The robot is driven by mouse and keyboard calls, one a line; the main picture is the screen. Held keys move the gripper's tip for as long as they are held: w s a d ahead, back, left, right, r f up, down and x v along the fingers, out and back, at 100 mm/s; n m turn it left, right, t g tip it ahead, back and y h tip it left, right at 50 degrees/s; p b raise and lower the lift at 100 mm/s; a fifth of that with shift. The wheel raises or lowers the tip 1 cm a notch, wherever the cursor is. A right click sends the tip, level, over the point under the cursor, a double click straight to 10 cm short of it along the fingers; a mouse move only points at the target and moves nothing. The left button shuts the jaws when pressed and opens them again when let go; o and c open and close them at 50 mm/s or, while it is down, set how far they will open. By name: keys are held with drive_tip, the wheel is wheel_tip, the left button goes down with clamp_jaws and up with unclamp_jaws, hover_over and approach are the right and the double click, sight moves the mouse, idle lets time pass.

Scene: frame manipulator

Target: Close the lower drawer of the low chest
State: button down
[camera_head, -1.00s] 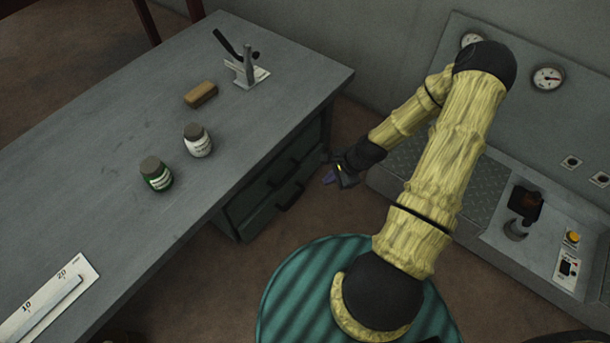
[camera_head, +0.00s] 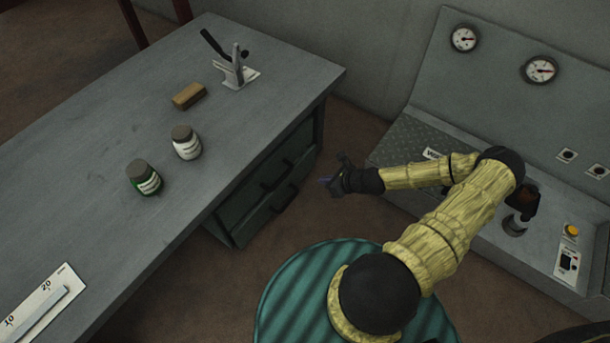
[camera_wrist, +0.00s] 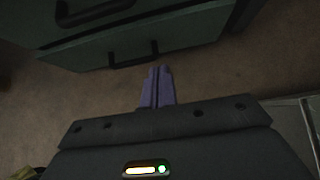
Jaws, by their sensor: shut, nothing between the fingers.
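The low chest (camera_head: 230,205) is dark green and stands under the grey table. Its lower drawer (camera_head: 262,217) juts out a little past the upper front, with a dark bar handle (camera_head: 285,197). In the wrist view the lower drawer (camera_wrist: 185,35) lies across the top, its handle (camera_wrist: 133,54) near the middle. The upper handle (camera_wrist: 95,12) is beyond it. My gripper (camera_head: 325,181) is to the right of the chest, pointing at it. Its purple fingers (camera_wrist: 159,72) are shut and empty, in front of the lower drawer and apart from it.
The grey table (camera_head: 95,120) overhangs the chest and carries two jars (camera_head: 186,142), a tan block (camera_head: 188,95) and a lever stand (camera_head: 236,75). A grey console (camera_head: 480,215) stands at right.

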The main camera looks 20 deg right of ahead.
sight(292, 174)
drive_tip(key=b+x, duration=0.2)
drive_tip(key=x, duration=0.2)
drive_tip(key=b+x, duration=0.2)
drive_tip(key=x, duration=0.2)
drive_tip(key=r+b+x, duration=0.1)
drive_tip(key=b+x, duration=0.2)
drive_tip(key=x, duration=0.1)
drive_tip(key=shift+w+a, duration=0.35)
drive_tip(key=shift+w, duration=0.1)
drive_tip(key=shift+w+a+r+b, duration=0.2)
drive_tip(key=shift+w+a+b, duration=0.15)
drive_tip(key=shift+w, duration=0.15)
drive_tip(key=shift+w+a, duration=0.15)
drive_tip(key=shift+w+a+r+p, duration=0.1)
drive_tip(key=shift+w+a+p, duration=0.6)
drive_tip(key=shift+w, duration=0.25)
